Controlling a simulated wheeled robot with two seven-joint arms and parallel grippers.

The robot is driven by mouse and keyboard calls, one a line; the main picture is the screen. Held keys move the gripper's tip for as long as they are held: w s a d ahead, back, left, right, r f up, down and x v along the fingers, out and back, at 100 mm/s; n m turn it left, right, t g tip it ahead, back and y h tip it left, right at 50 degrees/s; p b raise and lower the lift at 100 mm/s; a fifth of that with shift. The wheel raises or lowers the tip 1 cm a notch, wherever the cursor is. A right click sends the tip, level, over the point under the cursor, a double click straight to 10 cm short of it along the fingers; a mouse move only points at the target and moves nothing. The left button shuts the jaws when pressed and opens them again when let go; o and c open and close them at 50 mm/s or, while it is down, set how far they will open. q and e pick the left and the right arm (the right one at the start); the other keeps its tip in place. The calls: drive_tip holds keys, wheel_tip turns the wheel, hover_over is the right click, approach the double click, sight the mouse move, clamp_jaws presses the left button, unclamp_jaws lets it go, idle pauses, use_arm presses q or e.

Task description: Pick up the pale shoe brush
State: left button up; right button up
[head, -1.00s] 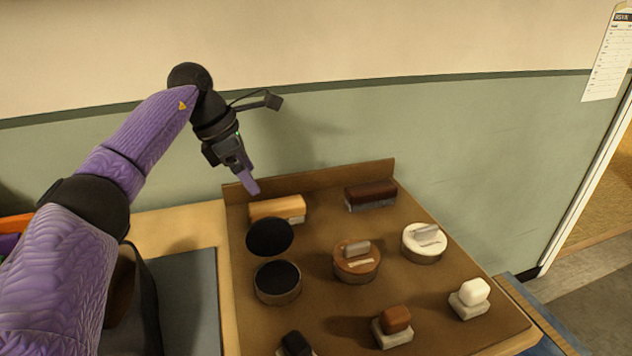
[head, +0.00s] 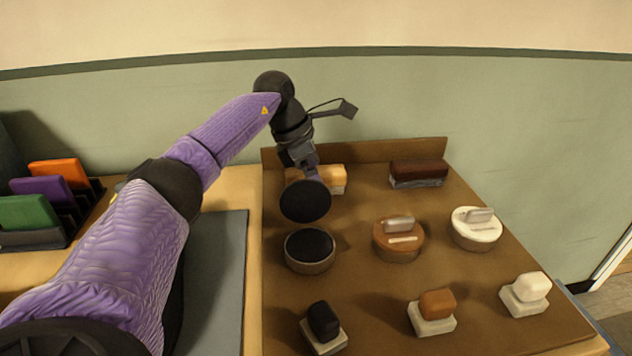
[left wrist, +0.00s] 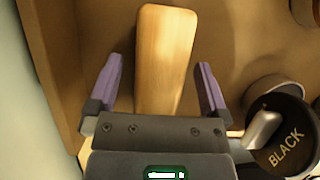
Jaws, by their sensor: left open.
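The pale shoe brush (head: 333,175) lies near the back left of the brown tray (head: 350,290). It has a light wooden back and whitish bristles, and my gripper and a black lid hide part of it in the head view. My left gripper (head: 314,160) is over the brush, pointing down. In the left wrist view the brush (left wrist: 165,55) runs lengthwise between the two purple fingers of my open gripper (left wrist: 160,70), with a gap on each side. Whether the fingertips are down at its height is hard to tell. My right gripper is not in view.
A raised black lid (head: 305,201) stands close in front of the brush, above its tin (head: 310,250); it reads BLACK in the left wrist view (left wrist: 285,140). A dark brush (head: 418,172) lies to the right. Brown (head: 398,240) and white (head: 476,228) tins and several daubers stand nearer.

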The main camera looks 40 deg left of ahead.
use_arm(q)
drive_tip(key=shift+f, duration=0.25)
idle(0.3)
clamp_jaws()
